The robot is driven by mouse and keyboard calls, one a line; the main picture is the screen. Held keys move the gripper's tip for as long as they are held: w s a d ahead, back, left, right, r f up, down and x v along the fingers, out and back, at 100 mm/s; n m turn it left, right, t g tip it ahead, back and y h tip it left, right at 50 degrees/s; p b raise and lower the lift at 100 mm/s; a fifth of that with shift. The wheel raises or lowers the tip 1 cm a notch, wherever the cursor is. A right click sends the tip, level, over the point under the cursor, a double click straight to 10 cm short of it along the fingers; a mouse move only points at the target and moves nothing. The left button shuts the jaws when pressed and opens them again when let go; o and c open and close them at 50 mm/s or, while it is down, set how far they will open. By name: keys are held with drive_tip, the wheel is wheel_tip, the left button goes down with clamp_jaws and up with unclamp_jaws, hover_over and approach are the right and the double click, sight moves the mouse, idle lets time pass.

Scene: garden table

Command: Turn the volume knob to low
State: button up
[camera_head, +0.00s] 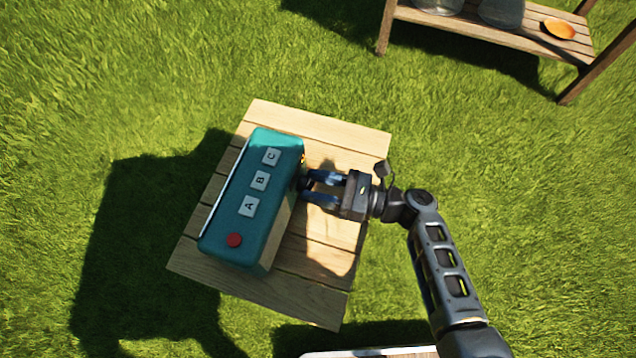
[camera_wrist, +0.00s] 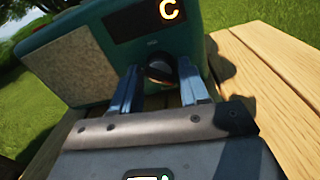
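A teal radio (camera_head: 262,215) stands on a wooden table, its top bearing white buttons A, B and C and a red button (camera_head: 234,240). A dark round knob (camera_wrist: 159,67) is on the radio's front face, below a display with a glowing C (camera_wrist: 169,10). My gripper (camera_head: 308,187) reaches in from the right, level with that face. In the wrist view its two blue fingers (camera_wrist: 157,84) stand apart on either side of the knob, with a gap visible at least on the right. The knob's pointer mark and setting cannot be made out.
The slatted wooden table (camera_head: 300,292) has bare boards in front of the radio and at both ends. A wooden shelf (camera_head: 490,30) with glass jars and an orange dish (camera_head: 559,28) stands at the upper right. Grass surrounds the table.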

drive_tip(key=c, duration=0.7)
drive_tip(key=shift+o, duration=0.2)
drive_tip(key=n+b, duration=0.2)
drive_tip(key=n, duration=0.4)
drive_tip(key=shift+h, duration=0.3)
drive_tip(key=shift+n+b, duration=0.7)
drive_tip(key=shift+n, duration=0.9)
drive_tip(key=o, duration=1)
